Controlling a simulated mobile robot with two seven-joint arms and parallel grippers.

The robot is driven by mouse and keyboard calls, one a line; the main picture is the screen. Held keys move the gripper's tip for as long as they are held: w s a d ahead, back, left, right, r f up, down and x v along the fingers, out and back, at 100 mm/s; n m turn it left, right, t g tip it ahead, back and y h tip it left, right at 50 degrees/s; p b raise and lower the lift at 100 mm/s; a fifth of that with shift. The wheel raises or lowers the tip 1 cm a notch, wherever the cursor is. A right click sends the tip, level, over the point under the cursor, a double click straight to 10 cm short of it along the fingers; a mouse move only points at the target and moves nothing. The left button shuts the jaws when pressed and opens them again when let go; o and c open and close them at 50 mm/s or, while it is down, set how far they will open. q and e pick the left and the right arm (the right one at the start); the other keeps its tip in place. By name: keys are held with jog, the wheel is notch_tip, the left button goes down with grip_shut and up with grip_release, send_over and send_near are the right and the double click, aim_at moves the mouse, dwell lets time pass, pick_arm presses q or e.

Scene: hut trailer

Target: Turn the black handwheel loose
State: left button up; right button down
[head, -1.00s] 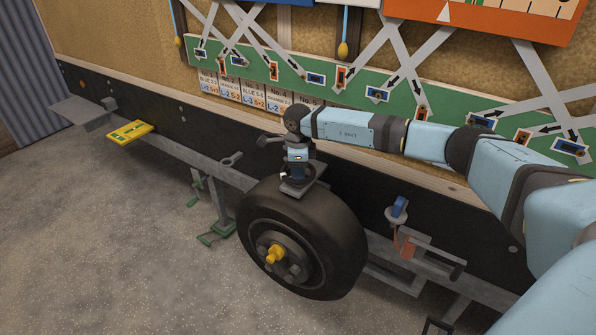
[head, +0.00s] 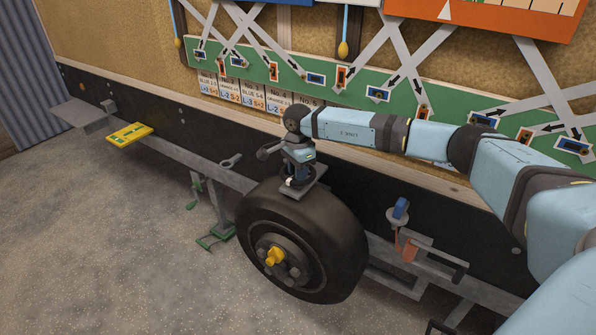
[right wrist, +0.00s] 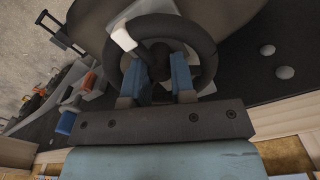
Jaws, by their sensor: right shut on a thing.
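The black handwheel (right wrist: 207,45) is a dark ring with a hub in the middle and a pale knob (right wrist: 123,38) at its left edge in the right wrist view. In the head view the handwheel (head: 297,182) sits low over the top of the tyre, mostly hidden by my gripper. My right gripper (right wrist: 162,64) reaches inside the ring, its two blue fingers shut on a dark part of the wheel near the hub. In the head view my right gripper (head: 298,172) points down at the wheel. My left gripper is not in view.
The tyre (head: 305,240) with a yellow hub piece (head: 275,256) stands below. A yellow level (head: 130,133) lies on the frame at left. A blue-topped fitting (head: 400,209) stands to the right. A green board (head: 345,85) runs along the wall behind.

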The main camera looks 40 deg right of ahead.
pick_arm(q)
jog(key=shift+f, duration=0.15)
pick_arm(e)
jog(key=shift+f, duration=0.1)
jog(key=c, duration=1.2)
grip_release()
jog(key=shift+c, duration=0.2)
pick_arm(q)
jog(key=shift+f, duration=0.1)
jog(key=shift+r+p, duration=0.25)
jog(key=shift+p, duration=0.2)
pick_arm(e)
notch_tip(320, 180, up, 14)
jog(key=shift+f, duration=0.1)
